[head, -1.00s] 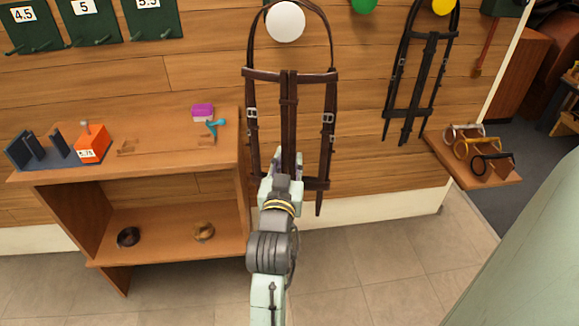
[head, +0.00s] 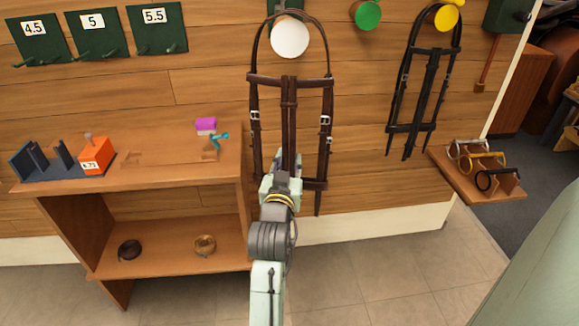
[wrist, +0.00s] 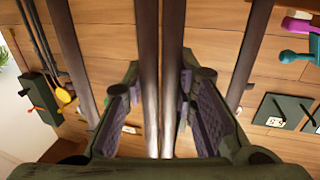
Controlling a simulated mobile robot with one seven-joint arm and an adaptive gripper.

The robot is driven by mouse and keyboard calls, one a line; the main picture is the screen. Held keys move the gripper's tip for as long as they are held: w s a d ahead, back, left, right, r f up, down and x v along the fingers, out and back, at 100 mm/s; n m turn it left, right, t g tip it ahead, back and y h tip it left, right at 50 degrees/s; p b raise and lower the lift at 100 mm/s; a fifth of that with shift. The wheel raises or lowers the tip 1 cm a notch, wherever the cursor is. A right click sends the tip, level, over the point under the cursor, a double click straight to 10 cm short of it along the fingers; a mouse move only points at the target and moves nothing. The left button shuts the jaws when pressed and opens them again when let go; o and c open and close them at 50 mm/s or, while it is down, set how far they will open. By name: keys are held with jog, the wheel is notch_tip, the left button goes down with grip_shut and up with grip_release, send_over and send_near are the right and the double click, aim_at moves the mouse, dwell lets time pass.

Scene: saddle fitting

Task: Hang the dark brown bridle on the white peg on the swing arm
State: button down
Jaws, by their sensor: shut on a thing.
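The dark brown bridle (head: 288,110) hangs upright in front of the wall in the head view, its crown strap arching above the white peg (head: 289,37). The peg's round white face shows inside the loop. I cannot tell whether the strap touches the peg. My gripper (head: 284,172) is low on the bridle, mostly hidden by my wrist. In the wrist view, my gripper (wrist: 160,88) has its fingers either side of the bridle's brown middle straps (wrist: 160,45) and is shut on them. The swing arm is mostly hidden behind the peg and bridle.
A green peg (head: 366,15) is bare. A black bridle (head: 432,88) hangs at the yellow peg (head: 446,17). A wooden shelf unit (head: 170,180) with an orange block (head: 96,155) stands left. A small ledge (head: 490,183) holding several rings juts out at right.

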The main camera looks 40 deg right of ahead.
jog(key=shift+w+d, duration=0.5)
jog(key=shift+w, duration=0.35)
jog(key=shift+w+d+f+b, duration=0.35)
jog(key=shift+w+f+b, duration=0.2)
jog(key=shift+f, duration=0.1)
jog(key=c, duration=1.5)
grip_release()
jog(key=shift+o, duration=1.4)
jog(key=shift+f, duration=0.1)
jog(key=shift+f, duration=0.1)
